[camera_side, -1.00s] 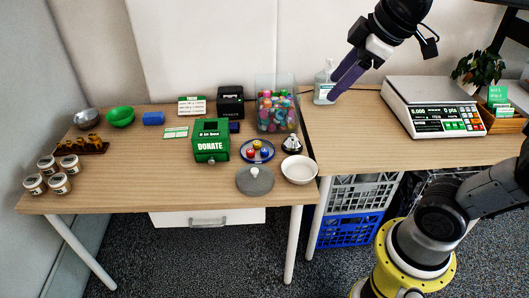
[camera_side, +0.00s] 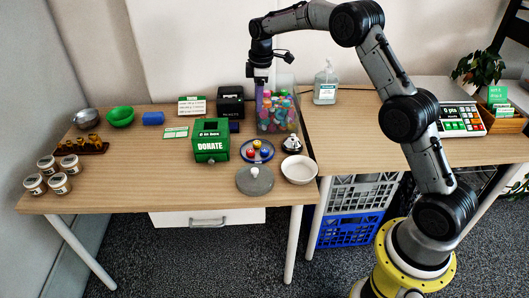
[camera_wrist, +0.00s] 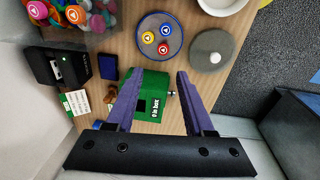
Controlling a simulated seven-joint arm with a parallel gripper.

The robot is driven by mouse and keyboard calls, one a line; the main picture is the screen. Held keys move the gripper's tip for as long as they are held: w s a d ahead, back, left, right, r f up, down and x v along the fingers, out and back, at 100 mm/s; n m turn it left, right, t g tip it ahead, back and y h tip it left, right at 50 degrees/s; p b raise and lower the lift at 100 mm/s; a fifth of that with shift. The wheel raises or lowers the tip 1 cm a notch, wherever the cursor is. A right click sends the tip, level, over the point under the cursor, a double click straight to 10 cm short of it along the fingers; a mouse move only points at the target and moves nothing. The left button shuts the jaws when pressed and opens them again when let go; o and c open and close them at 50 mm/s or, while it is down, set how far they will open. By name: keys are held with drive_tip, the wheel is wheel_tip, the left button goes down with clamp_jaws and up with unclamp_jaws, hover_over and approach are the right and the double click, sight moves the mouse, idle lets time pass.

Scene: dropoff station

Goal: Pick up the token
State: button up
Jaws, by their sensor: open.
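Three round tokens lie on a small blue-rimmed plate (camera_side: 245,157) in the middle of the left table: a red token (camera_side: 250,153), a yellow token (camera_side: 257,145) and a blue token (camera_side: 264,152). In the wrist view the yellow (camera_wrist: 147,38), blue (camera_wrist: 166,30) and red (camera_wrist: 163,48) tokens show near the top, beyond my fingertips. My gripper (camera_wrist: 160,74) is open with nothing between its purple fingers. It hangs above the table, and in the side view its fingers overlap the candy bin. The green donation box (camera_wrist: 150,80) shows between and below the fingers.
A clear bin of colourful balls (camera_side: 277,115), a bell (camera_side: 291,145), a white bowl (camera_side: 299,170) and a grey lid (camera_side: 254,181) surround the plate. A black box (camera_side: 230,101) stands behind the donation box. Jars (camera_side: 48,164) and bowls (camera_side: 120,116) stand at left.

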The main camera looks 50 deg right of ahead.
drive_tip(key=g, duration=0.1)
hover_over(265, 150)
drive_tip(key=f, duration=1.4)
drive_tip(key=shift+w+a+f, duration=0.1)
drive_tip(key=shift+a, duration=0.1)
drive_tip(key=shift+d+f, duration=0.2)
drive_tip(key=shift+f, duration=2.7)
clamp_jaws()
